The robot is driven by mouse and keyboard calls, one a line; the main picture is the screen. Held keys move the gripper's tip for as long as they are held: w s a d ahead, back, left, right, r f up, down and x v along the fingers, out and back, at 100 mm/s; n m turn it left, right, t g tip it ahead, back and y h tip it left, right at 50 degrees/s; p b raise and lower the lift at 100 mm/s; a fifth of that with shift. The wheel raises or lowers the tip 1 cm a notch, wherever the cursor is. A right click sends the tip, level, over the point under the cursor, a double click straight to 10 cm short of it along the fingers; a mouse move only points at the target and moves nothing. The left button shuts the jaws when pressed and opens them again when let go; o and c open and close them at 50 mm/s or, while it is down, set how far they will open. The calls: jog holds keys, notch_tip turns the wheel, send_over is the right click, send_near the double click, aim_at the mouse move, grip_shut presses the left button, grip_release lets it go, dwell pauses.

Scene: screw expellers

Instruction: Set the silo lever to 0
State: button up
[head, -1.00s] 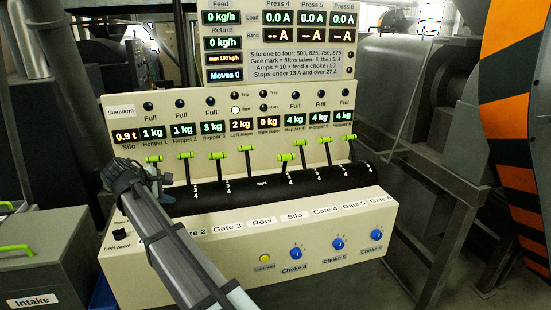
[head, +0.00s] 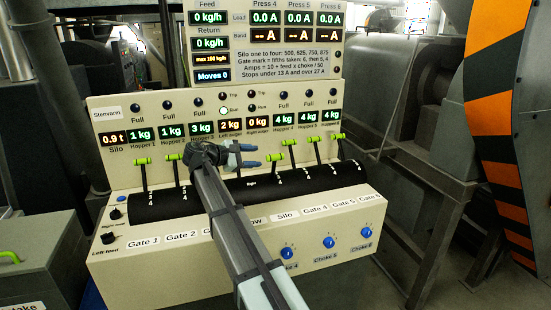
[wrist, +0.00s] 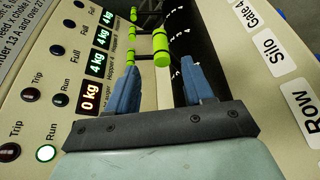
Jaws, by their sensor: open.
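The silo lever's lime-green handle (head: 274,157) shows just past my fingertips in the head view, lower and nearer the front than the gate 4 handle (head: 289,142). In the wrist view, the nearest green handle (wrist: 161,48) is ahead of and between my fingertips, roughly in line with the Silo label (wrist: 270,50). My gripper (head: 257,155) is open, pointing right along the lever row; its blue fingers also show in the wrist view (wrist: 160,68). No contact with the handle is visible. The silo lever's scale mark is not readable.
Gate 5 (head: 314,139) and gate 6 (head: 338,136) handles stand further right. Gate 1 (head: 143,160) and gate 2 (head: 175,157) handles stand left. My arm hides the gate 3 and row levers. Blue choke knobs (head: 329,242) sit on the front panel. The moves display (head: 212,75) reads 0.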

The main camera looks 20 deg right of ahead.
aim_at(269, 156)
jog(key=x, duration=1)
jog(key=shift+d, duration=0.15)
grip_shut()
jog(key=shift+w, duration=0.1)
